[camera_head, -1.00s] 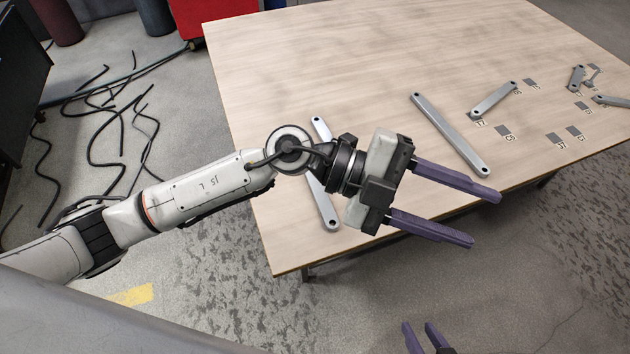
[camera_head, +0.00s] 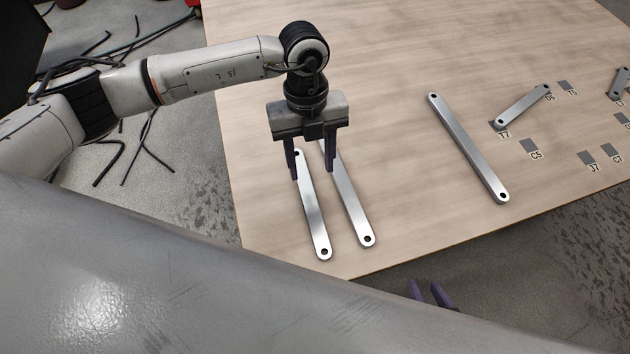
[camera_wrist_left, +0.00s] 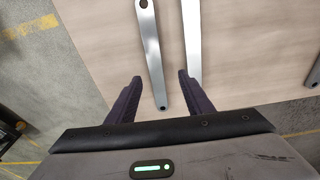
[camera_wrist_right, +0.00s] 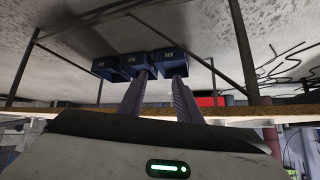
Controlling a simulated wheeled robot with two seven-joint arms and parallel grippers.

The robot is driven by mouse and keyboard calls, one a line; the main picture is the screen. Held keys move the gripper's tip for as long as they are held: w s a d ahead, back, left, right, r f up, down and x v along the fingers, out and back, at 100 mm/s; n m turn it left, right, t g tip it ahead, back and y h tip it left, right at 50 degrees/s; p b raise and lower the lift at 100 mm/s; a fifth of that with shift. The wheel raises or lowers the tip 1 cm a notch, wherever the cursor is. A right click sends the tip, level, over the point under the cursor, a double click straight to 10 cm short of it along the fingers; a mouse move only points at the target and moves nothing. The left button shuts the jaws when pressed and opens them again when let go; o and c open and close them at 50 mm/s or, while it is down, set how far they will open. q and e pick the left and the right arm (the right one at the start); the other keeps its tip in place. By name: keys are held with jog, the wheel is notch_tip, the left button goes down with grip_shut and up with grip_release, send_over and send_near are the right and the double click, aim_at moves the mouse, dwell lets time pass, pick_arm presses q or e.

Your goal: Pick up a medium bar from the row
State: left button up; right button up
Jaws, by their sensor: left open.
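Two silver bars with a hole at each end lie side by side near the table's left front: a left bar (camera_head: 313,220) and a right bar (camera_head: 352,208). My left gripper (camera_head: 311,178) points down over their far ends, open and empty. In the left wrist view, the left bar (camera_wrist_left: 151,55) runs between its fingers (camera_wrist_left: 157,78), and the right bar (camera_wrist_left: 192,42) lines up with the right finger. Whether the fingers touch them I cannot tell. A longer bar (camera_head: 468,148) lies apart to the right. My right gripper (camera_head: 426,290) is open and empty, below the table's front edge.
A shorter bar (camera_head: 522,106) lies farther right among labelled grey squares (camera_head: 529,146). The table (camera_head: 400,60) is clear between the pair and the longer bar. Blue bins (camera_wrist_right: 155,62) show beyond my right gripper. Cables (camera_head: 125,150) lie on the floor at left.

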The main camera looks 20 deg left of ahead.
aim_at(309, 198)
pick_arm(q)
jog(key=f, duration=0.1)
jog(key=s+f, duration=0.1)
jog(key=f, duration=0.1)
jog(key=shift+s+d, duration=0.15)
jog(key=f, duration=0.3)
jog(key=s+f+p, duration=0.1)
jog(key=f, duration=0.1)
jog(key=shift+w+f, duration=0.1)
jog(key=shift+f, duration=0.2)
jog(key=shift+r, duration=0.1)
grip_shut()
pick_arm(e)
jog(key=shift+s+r, duration=0.2)
jog(key=shift+s, duration=0.85)
